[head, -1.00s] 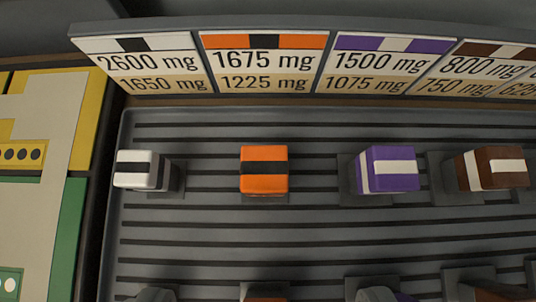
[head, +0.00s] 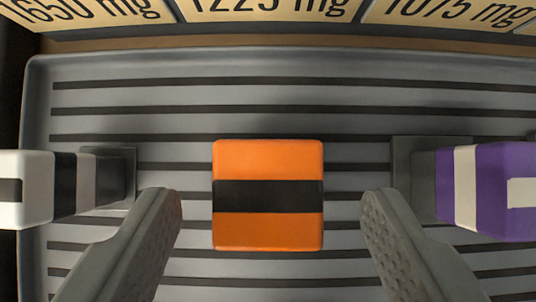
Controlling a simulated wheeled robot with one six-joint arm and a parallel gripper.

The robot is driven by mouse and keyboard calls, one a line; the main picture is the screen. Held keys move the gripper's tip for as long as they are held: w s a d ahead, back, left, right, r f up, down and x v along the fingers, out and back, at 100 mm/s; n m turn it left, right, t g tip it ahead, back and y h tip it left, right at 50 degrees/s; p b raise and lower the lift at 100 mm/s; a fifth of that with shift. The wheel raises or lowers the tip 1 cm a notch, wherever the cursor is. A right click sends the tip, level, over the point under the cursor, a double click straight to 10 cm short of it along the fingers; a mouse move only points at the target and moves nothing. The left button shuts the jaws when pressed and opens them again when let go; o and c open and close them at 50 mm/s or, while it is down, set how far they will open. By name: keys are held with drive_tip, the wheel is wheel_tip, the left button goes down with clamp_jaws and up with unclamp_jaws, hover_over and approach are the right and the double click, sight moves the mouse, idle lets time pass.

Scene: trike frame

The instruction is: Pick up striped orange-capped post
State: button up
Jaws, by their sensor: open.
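The striped orange-capped post (head: 268,160) stands in the middle of the head view, seen from above. Its square top is orange with a black band across it. My gripper (head: 268,215) is open, with one grey finger to the left of the post and one to the right. Clear gaps show between each finger and the post, and nothing is held. The post's shaft is hidden beneath its cap.
A white and black post (head: 35,190) stands to the left and a purple and white post (head: 487,190) to the right, close to my right finger. All stand on a grey slotted tray (head: 330,70). Label cards (head: 265,10) line the back edge.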

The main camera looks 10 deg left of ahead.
sight(268, 201)
drive_tip(key=x, duration=0.4)
drive_tip(key=shift+w+f, duration=0.1)
drive_tip(key=shift+w, duration=0.25)
drive_tip(key=c, duration=1.2)
